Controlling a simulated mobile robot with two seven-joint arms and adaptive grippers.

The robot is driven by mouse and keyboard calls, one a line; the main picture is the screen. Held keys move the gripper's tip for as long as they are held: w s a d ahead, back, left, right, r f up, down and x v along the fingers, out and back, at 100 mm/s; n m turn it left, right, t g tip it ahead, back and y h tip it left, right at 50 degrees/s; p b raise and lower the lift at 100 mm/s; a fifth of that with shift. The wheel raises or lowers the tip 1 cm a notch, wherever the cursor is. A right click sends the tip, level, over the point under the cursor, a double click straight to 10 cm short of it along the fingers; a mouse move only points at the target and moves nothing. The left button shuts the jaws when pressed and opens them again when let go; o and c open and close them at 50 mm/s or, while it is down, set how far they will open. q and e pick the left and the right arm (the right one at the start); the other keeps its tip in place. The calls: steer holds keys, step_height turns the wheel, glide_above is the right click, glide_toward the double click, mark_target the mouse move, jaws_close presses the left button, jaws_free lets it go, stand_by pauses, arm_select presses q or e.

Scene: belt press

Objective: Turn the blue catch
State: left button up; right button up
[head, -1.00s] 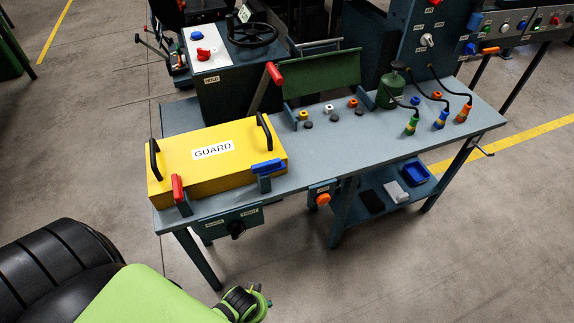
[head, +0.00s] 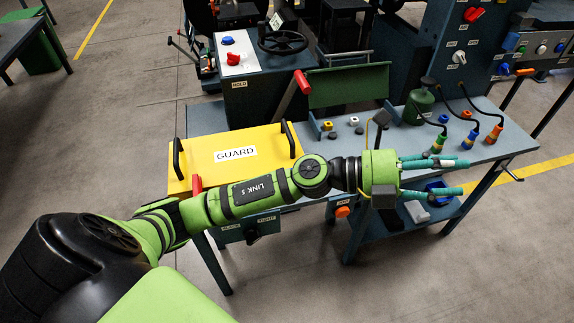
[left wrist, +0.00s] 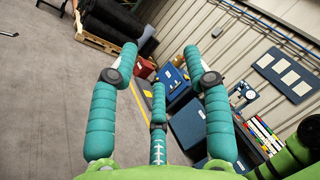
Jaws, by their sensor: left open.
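The yellow guard (head: 200,150) lies on the left part of the bench, with a black handle at each end. A red catch (head: 196,183) shows at its front left, partly covered by my arm. The blue catch at the guard's front right is hidden behind my left arm in the head view. My left gripper (head: 450,177) is open and empty, well to the right of the guard. Its teal fingers stretch to the right in front of the bench's right part. They also show spread in the left wrist view (left wrist: 160,62), where no catch shows. My right gripper is not in view.
A red-handled lever (head: 302,82) stands behind the guard. A green bottle (head: 418,107) and cabled plugs (head: 470,138) stand on the bench's right. An orange knob (head: 343,211) is on the front. A blue tray (head: 436,186) lies on the lower shelf. Floor in front is clear.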

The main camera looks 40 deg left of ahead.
arm_select(q)
steer(key=a+f+m+g+y, duration=0.8)
steer(key=a+f+m+y, duration=0.25)
steer(key=f, duration=0.25)
steer(key=a+y, duration=0.2)
steer(key=a, duration=0.5)
steer(key=w+a+n+y, duration=0.1)
steer(key=a+y, duration=0.2)
steer(key=a, duration=0.4)
steer(key=a+g+y, duration=0.1)
steer(key=a+y, duration=0.2)
steer(key=a, duration=0.4)
steer(key=shift+w+f+n, duration=0.15)
steer(key=shift+w+n, duration=0.05)
steer(key=shift+n, duration=0.05)
steer(key=shift+a+f, duration=0.15)
steer(key=shift+f, duration=0.1)
steer(key=shift+f+p, duration=0.7)
steer(key=shift+f, duration=2.5)
jaws_close()
